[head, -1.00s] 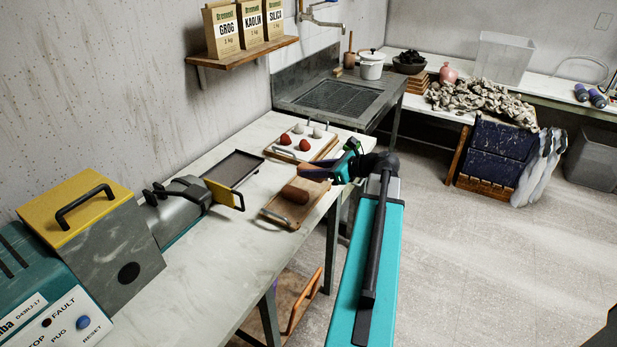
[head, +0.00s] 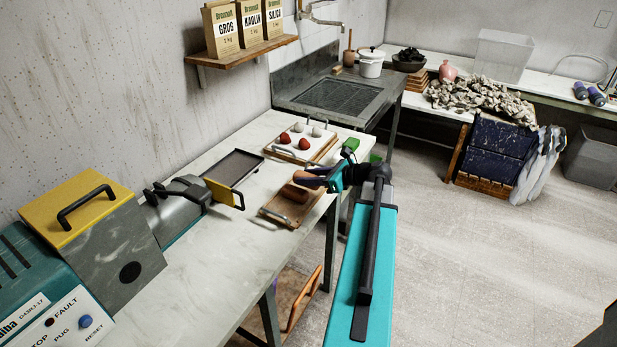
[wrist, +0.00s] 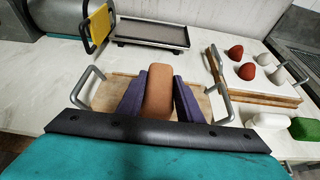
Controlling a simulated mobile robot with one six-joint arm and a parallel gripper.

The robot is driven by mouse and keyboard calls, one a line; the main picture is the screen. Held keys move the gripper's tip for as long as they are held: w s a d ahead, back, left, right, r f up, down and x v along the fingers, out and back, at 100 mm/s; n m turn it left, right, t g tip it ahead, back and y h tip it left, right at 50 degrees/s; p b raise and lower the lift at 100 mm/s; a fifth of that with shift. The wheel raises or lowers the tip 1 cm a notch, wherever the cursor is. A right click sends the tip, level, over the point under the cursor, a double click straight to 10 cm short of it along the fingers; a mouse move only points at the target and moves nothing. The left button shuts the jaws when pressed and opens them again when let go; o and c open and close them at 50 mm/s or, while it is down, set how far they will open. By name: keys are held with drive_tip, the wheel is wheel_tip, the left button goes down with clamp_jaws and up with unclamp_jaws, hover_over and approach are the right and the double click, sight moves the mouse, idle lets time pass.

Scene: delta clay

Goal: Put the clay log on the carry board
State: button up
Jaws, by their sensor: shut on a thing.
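The clay log (wrist: 158,92) is a rounded reddish-brown block between the two purple fingers of my gripper (wrist: 159,100) in the wrist view. My gripper is shut on it. In the head view my gripper (head: 306,180) is over the wooden carry board (head: 269,209), with the log partly hidden by the fingers. The carry board (wrist: 102,94) has metal handles at both ends and lies under the log in the wrist view. I cannot tell whether the log touches the board.
Behind the carry board, a white-topped board (head: 286,150) holds red and pale clay balls. A dark tray (head: 238,166) lies left of it, near a machine with a yellow plate (head: 225,194). The front of the worktable (head: 215,265) is clear.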

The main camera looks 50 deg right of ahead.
drive_tip(key=shift+f, duration=0.7)
idle(0.3)
drive_tip(key=o, duration=1.3)
drive_tip(key=shift+r, duration=0.45)
drive_tip(key=shift+s+r, duration=0.15)
drive_tip(key=shift+r, duration=0.05)
drive_tip(key=b+v, duration=0.2)
drive_tip(key=v, duration=0.9)
drive_tip(key=shift+s+d+r, duration=0.1)
drive_tip(key=shift+s+r, duration=0.05)
drive_tip(key=shift+s, duration=0.2)
